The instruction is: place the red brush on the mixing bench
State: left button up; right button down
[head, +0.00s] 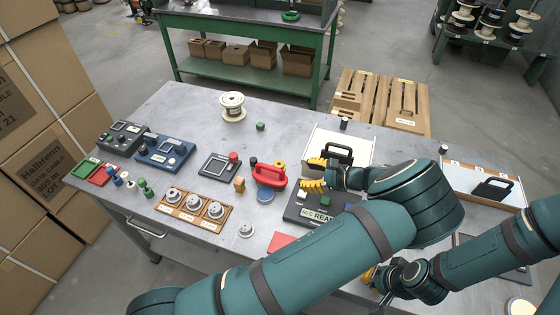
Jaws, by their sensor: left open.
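A red thing with a looped handle (270,175), which looks like the red brush, lies on the grey tabletop near the middle. My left gripper (314,174) is open, with its yellow fingertips pointing left, a short way right of the red handle and apart from it. Nothing shows between the fingers. My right gripper (370,275) is low at the front, mostly hidden behind my arms. I cannot tell which surface is the mixing bench. The grey-topped table (195,108) is in front of me, and a green bench (240,22) stands behind it.
A dark panel (294,213) lies under my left gripper. White trays (362,152) with black-handled tools lie behind and at right. A wooden holder (180,215), control boxes (165,152) and a spool (232,105) stand on the left.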

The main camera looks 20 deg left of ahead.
aim_at(278, 169)
pick_arm(q)
jog(key=shift+w+r, duration=0.1)
jog(key=shift+w, duration=0.05)
pick_arm(e)
jog(key=shift+w+r, duration=0.1)
jog(key=shift+w, duration=0.05)
pick_arm(q)
jog(key=shift+w+a, duration=0.1)
jog(key=shift+a, duration=0.2)
pick_arm(e)
jog(key=shift+w, duration=0.1)
pick_arm(q)
jog(key=x, duration=0.7)
pick_arm(e)
jog(key=shift+r, duration=0.25)
pick_arm(q)
jog(key=shift+p+x, duration=0.6)
jog(key=shift+x, duration=2.5)
pick_arm(e)
jog(key=shift+r, duration=0.4)
pick_arm(q)
grip_shut()
